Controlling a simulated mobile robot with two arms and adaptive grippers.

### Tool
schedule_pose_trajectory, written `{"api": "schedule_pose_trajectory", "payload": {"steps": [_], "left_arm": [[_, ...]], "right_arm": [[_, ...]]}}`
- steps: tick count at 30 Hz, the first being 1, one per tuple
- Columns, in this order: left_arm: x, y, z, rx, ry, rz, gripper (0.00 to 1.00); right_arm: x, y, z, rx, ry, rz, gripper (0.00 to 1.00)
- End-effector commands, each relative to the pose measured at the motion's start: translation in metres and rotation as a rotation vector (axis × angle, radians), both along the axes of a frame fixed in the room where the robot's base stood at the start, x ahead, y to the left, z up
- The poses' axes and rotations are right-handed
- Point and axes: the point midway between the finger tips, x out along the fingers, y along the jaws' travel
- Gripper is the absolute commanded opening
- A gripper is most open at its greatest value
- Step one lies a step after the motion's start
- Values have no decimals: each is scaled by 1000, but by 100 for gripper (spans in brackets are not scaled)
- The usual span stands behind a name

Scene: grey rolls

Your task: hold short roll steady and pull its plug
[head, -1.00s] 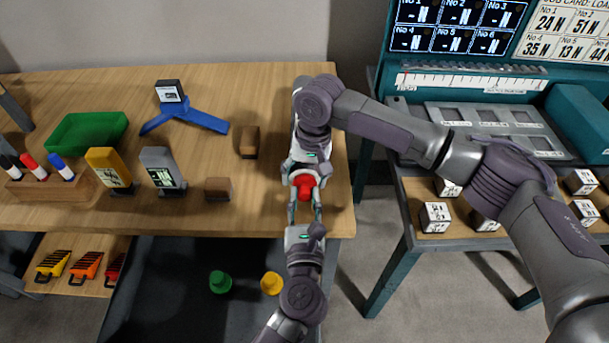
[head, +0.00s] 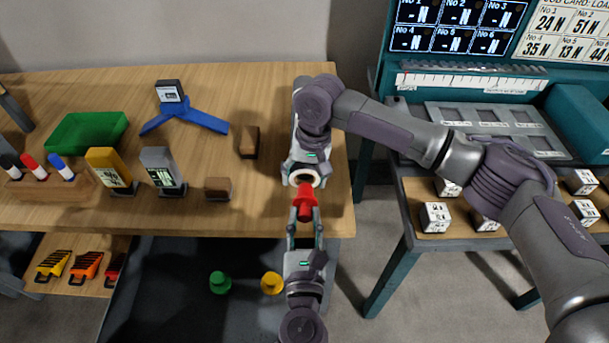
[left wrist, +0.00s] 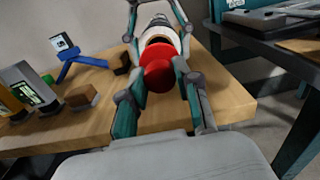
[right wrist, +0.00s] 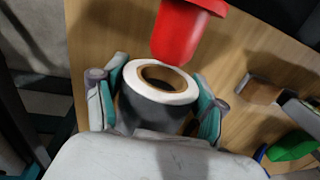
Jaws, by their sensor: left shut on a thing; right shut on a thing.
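The short roll (right wrist: 150,113) is grey with a white end ring and a brown core. My right gripper (right wrist: 160,98) is shut around it, and in the head view the roll (head: 304,176) faces the table's front edge. The red plug (head: 305,203) is in my left gripper (head: 305,222), shut on its wider end. In the right wrist view the red plug (right wrist: 187,30) is clear of the roll, with its narrow end pointing at the open, empty-looking core. In the left wrist view the plug (left wrist: 158,72) partly hides the roll (left wrist: 155,30).
On the wooden table (head: 250,215) are two brown blocks (head: 218,188), a grey display stand (head: 162,170), a yellow one (head: 110,168), a green tray (head: 88,133) and a blue-legged device (head: 186,118). Green (head: 220,282) and yellow (head: 271,283) plugs lie below. A teal bench stands right.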

Motion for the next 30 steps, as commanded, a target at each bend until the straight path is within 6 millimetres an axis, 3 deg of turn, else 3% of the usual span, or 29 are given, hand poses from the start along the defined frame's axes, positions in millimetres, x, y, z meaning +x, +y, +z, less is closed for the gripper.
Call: {"api": "schedule_pose_trajectory", "payload": {"steps": [17,30], "left_arm": [[-10,0,1,-1,-1,1,10],[-10,0,33,-4,-1,2,10]], "right_arm": [[0,-1,0,-1,1,-1,25],[0,-1,-1,-2,1,-1,25]]}}
